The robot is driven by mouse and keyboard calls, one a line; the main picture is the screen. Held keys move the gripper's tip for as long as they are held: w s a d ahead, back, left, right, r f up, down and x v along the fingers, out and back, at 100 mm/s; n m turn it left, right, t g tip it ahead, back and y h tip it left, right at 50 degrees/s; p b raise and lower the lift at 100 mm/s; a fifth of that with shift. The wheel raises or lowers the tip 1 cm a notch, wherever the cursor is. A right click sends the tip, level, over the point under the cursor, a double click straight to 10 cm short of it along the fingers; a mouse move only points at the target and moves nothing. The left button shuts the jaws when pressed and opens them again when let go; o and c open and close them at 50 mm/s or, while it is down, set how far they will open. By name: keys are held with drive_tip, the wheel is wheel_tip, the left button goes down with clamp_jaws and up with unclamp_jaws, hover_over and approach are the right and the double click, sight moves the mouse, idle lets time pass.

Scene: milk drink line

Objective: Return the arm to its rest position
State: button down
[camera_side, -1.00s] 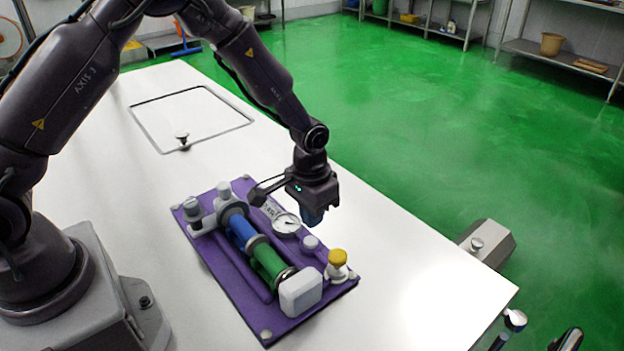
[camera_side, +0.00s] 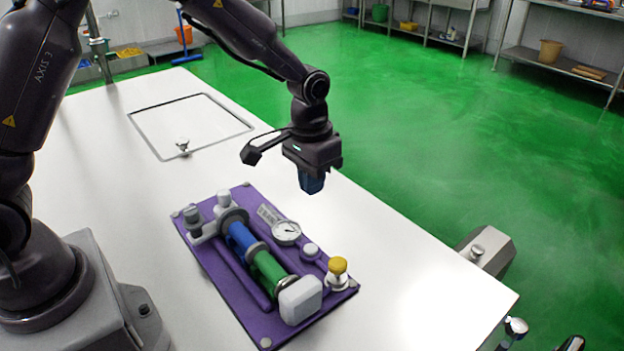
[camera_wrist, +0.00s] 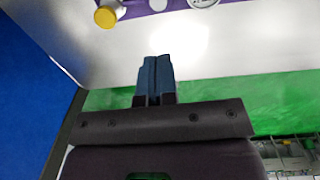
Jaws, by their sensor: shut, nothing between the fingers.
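My gripper (camera_side: 312,184) hangs above the white table, its blue fingers pointing down. It is beyond the purple panel in the side view and clear of it. In the wrist view the blue fingers of my gripper (camera_wrist: 155,62) are together with nothing between them. The purple panel (camera_side: 238,293) lies on the table and carries a blue and green cylinder (camera_side: 254,252), a round dial gauge (camera_side: 286,232), a yellow-topped knob (camera_side: 337,268) and a white block (camera_side: 300,300). The yellow knob also shows in the wrist view (camera_wrist: 105,17).
The white table (camera_side: 420,290) is bare around the panel. A square outlined hatch (camera_side: 190,120) with a small knob (camera_side: 183,144) lies at its far left. A grey box (camera_side: 487,249) stands beyond the right edge. Green floor (camera_side: 450,130) and shelves (camera_side: 565,62) are behind.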

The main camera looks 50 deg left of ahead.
drive_tip(key=s+a+r+t, duration=0.2)
drive_tip(key=s+r, duration=0.7)
drive_tip(key=s, duration=0.2)
drive_tip(key=s+a+r+t, duration=0.2)
drive_tip(key=s+r+t, duration=0.1)
drive_tip(key=s+r, duration=0.6)
drive_tip(key=shift+s+a+r, duration=0.2)
drive_tip(key=shift+s+r, duration=0.05)
drive_tip(key=shift+s, duration=0.8)
idle(0.5)
